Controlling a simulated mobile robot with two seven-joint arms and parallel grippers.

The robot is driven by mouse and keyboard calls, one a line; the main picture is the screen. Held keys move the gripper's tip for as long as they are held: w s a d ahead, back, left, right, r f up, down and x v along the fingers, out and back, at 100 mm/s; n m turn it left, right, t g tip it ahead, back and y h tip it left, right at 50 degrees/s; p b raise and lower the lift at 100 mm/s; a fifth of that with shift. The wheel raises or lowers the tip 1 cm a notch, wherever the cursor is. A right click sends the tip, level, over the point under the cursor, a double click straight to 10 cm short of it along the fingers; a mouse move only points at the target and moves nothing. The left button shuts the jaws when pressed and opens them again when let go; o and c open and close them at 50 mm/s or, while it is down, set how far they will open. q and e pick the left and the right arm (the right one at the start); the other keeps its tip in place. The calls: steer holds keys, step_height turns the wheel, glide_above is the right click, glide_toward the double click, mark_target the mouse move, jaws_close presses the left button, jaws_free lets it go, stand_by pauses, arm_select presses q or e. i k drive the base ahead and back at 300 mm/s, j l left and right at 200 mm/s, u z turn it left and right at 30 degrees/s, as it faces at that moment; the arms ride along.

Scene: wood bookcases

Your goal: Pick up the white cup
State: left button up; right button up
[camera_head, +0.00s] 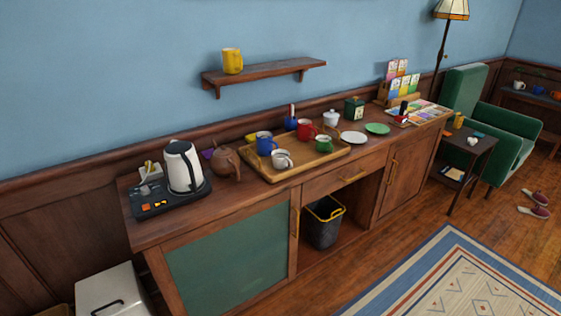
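A white cup (282,159) stands in the front part of a wooden tray (297,173) on the sideboard. A blue mug (265,143), a red mug (306,130) and a green cup (323,144) stand in the same tray. Another white cup (519,85) is small in view on a shelf at the far right. A small white item (472,141), perhaps a cup, sits on the dark side table. Neither of my grippers is in view.
The wooden sideboard (340,184) holds a white kettle (183,167), a brown teapot (226,163), a lidded white pot (331,118), and white (353,138) and green (378,129) plates. A yellow mug (232,61) is on the wall shelf. The wood floor in front is mostly free, with a rug (450,285).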

mark_target(283, 161)
steer(key=i+l+z, duration=0.25)
steer(key=i, duration=0.2)
steer(key=i+l+z, duration=0.1)
steer(key=i+z, duration=0.15)
steer(key=i, duration=0.25)
